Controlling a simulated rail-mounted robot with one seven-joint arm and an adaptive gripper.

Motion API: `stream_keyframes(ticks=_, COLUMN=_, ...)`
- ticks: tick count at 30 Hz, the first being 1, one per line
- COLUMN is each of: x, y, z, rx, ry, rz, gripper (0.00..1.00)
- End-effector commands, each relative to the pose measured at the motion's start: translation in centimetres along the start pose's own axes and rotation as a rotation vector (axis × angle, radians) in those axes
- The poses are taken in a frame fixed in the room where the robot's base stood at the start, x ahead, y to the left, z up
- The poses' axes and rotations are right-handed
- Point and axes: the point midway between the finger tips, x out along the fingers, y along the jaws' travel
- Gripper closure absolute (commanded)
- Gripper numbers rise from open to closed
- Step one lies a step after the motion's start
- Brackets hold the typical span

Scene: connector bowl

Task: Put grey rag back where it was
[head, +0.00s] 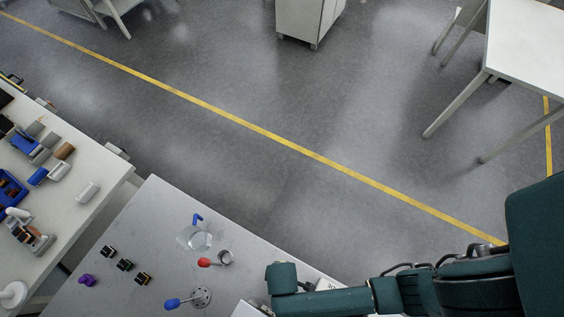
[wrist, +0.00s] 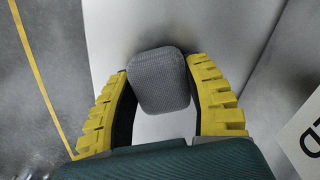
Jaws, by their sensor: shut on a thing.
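In the wrist view, the grey rag (wrist: 160,80) is a bundled, textured grey piece between the two yellow fingers of my gripper (wrist: 160,82). The fingers touch it on its left and right sides, so my gripper is shut on it. Behind the rag is a pale surface (wrist: 115,28); I cannot tell whether the rag touches it. In the head view, my dark green arm reaches in from the lower right, and the fingers and the rag are not visible there.
A grey table (head: 110,235) bears a clear bowl (head: 194,238), a red-handled item (head: 205,262), a blue-handled item (head: 172,303), small black connectors (head: 125,265) and a purple one (head: 86,280). A cluttered white bench (head: 75,210) stands at left. A sign with black letters (wrist: 305,140) is at right in the wrist view.

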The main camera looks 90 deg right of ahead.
Motion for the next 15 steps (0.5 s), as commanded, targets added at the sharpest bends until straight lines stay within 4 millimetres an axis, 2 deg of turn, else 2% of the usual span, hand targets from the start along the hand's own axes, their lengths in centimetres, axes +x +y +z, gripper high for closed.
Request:
stream_keyframes(ticks=3, x=0.34, y=0.01, z=0.04, rx=0.0, ry=-0.001, rz=0.0, gripper=0.82)
stream_keyframes(ticks=4, x=0.3, y=0.01, z=0.04, rx=0.0, ry=-0.001, rz=0.0, gripper=0.45)
stream_keyframes(ticks=7, x=0.27, y=0.01, z=0.05, rx=0.0, ry=-0.001, rz=0.0, gripper=0.26)
stream_keyframes(ticks=15, x=0.23, y=0.01, z=0.04, rx=0.0, ry=-0.001, rz=0.0, gripper=0.24)
